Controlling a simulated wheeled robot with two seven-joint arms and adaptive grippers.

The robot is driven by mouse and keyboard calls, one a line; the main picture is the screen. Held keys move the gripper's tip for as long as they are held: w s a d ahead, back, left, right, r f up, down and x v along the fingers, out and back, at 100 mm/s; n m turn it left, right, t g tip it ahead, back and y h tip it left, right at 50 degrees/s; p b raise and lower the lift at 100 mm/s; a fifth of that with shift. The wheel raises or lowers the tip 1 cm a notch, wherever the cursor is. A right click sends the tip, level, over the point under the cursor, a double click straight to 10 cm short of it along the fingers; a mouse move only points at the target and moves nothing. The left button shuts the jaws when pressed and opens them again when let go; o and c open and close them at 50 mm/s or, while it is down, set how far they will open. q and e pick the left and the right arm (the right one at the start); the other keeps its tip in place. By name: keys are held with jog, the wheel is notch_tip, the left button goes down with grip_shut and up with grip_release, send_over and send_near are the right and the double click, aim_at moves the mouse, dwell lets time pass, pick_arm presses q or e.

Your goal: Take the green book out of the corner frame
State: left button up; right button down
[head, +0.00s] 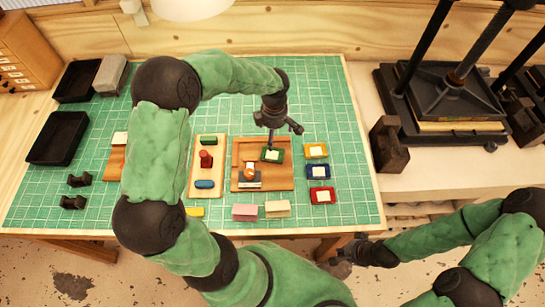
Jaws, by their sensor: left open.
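The green book (265,157), with a pale label on its cover, lies in the upper right part of the wooden corner frame (280,181). My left gripper (277,133) is open just above the book, with one finger reaching down by its far edge. Whether the finger touches the book I cannot tell. My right gripper (340,264) is low, in front of the table's front edge, away from the book; its fingers are too small and dark to read.
A small orange and white object (249,170) and a grey block sit in the frame's left part. Yellow, blue (319,172) and red (322,196) books lie right of it. A wooden tray (208,142) is left, pink and cream blocks in front, a black press (450,100) at right.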

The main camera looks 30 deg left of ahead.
aim_at(272, 154)
pick_arm(q)
jog(key=f, duration=1)
jog(key=shift+w+a+f, duration=0.1)
jog(key=shift+a+f, duration=0.1)
jog(key=shift+a, duration=0.05)
jog(key=c, duration=1.1)
